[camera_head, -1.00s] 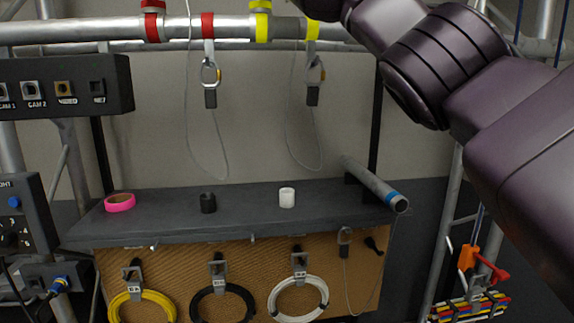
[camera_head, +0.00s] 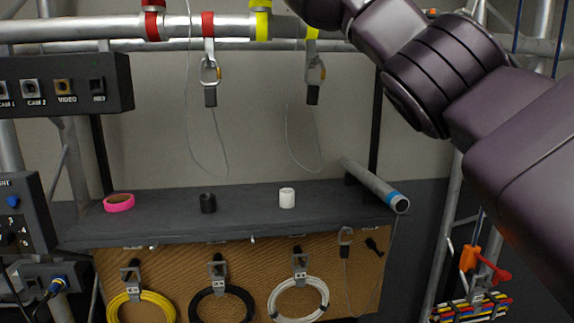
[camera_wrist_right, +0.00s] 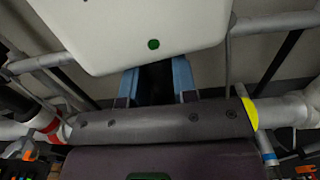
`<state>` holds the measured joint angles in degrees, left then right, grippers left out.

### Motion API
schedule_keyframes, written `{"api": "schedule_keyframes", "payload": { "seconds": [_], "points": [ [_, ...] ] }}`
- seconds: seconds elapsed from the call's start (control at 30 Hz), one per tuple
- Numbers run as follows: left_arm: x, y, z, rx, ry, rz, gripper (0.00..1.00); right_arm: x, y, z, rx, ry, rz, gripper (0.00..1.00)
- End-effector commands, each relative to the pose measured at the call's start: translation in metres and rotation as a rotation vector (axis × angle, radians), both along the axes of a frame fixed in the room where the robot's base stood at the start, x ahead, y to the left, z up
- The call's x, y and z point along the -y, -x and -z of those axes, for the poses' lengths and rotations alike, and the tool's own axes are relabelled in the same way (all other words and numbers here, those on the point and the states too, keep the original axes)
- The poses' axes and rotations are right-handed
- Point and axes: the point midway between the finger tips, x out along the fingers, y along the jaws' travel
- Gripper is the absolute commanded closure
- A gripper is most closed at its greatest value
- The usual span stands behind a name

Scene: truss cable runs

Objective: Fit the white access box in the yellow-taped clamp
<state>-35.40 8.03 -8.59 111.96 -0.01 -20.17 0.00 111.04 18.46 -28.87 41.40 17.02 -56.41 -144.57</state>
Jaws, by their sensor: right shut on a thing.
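The white access box (camera_wrist_right: 130,32) fills the top of the right wrist view, with a green round mark on its face. My right gripper (camera_wrist_right: 155,84) is shut on it, its two blue-grey fingers reaching the box's lower edge. In the head view the yellow-taped clamp (camera_head: 262,22) sits on the horizontal truss pipe, left of my right arm. A yellow band (camera_wrist_right: 249,113) shows on the pipe in the wrist view, right of the fingers. The box and right gripper are hidden in the head view. My left gripper is not in view.
A red-taped clamp (camera_head: 152,22) is further left on the pipe (camera_head: 100,28). Two safety cables with carabiners (camera_head: 210,72) hang below. A shelf (camera_head: 250,205) holds pink tape (camera_head: 119,202), a black roll (camera_head: 208,203) and a white roll (camera_head: 287,197). Coiled cables hang underneath.

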Motion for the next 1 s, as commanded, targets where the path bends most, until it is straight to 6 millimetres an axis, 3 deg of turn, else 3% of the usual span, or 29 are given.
{"api": "schedule_keyframes", "payload": {
  "seconds": [0.43, 0.47, 0.63, 1.0],
  "points": [
    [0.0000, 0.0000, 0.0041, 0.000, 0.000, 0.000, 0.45, -0.0001, 0.0001, 0.0057, 0.001, 0.000, 0.000, 1.00],
    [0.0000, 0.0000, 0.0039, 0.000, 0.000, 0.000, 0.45, -0.0002, 0.0001, 0.0057, 0.000, 0.000, 0.000, 0.69],
    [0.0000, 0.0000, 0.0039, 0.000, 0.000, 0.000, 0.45, -0.0001, -0.0001, 0.0058, 0.000, 0.000, 0.000, 0.44],
    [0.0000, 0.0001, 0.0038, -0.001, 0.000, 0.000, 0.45, 0.0000, -0.0005, 0.0066, -0.002, 0.000, 0.000, 0.44]
  ]
}}
